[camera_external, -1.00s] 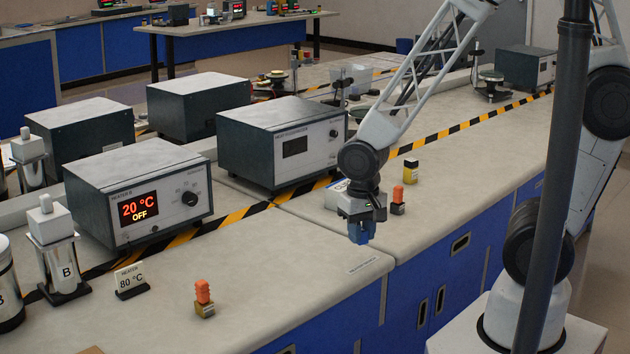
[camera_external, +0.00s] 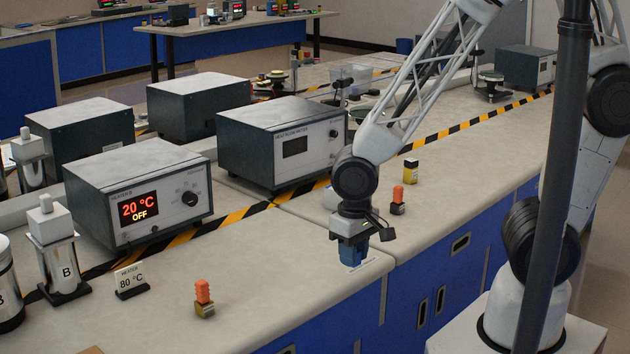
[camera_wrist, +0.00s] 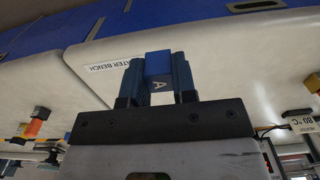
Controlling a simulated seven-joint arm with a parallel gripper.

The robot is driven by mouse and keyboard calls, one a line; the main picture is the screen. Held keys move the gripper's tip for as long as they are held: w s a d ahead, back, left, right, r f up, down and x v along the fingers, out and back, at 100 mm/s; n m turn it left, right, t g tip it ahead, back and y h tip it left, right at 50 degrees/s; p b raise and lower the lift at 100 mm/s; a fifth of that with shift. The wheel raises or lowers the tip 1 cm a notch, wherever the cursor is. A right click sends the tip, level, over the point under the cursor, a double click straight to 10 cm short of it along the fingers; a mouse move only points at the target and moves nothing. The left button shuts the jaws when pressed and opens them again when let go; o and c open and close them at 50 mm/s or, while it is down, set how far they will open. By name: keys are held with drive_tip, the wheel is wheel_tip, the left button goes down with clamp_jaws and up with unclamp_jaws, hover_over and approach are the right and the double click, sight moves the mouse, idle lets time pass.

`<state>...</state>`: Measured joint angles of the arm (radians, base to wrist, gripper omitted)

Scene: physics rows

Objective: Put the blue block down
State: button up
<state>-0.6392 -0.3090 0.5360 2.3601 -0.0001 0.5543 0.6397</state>
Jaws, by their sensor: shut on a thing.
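My gripper (camera_external: 353,252) is over the front part of the bench, near its front edge and the seam between two bench tops. In the wrist view, my gripper (camera_wrist: 160,75) is shut on the blue block (camera_wrist: 158,66), which bears a white letter A. The block sits between the two dark blue fingers. In the external view the fingers hide most of the block, and I cannot tell whether it touches the bench top (camera_external: 270,270).
An orange-topped piece (camera_external: 203,298) stands at the front left, near the "80 °C" sign (camera_external: 131,281). Another orange piece (camera_external: 397,200) and a yellow block (camera_external: 411,170) stand to the right. Heater B (camera_external: 140,190) and the block meter (camera_external: 282,142) stand behind. Bench between is clear.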

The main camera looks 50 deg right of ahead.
idle(0.4)
hover_over(278, 280)
drive_tip(key=shift+f, duration=0.75)
idle(0.3)
drive_tip(key=shift+f, duration=1.75)
drive_tip(key=shift+f, duration=0.15)
drive_tip(key=o, duration=0.9)
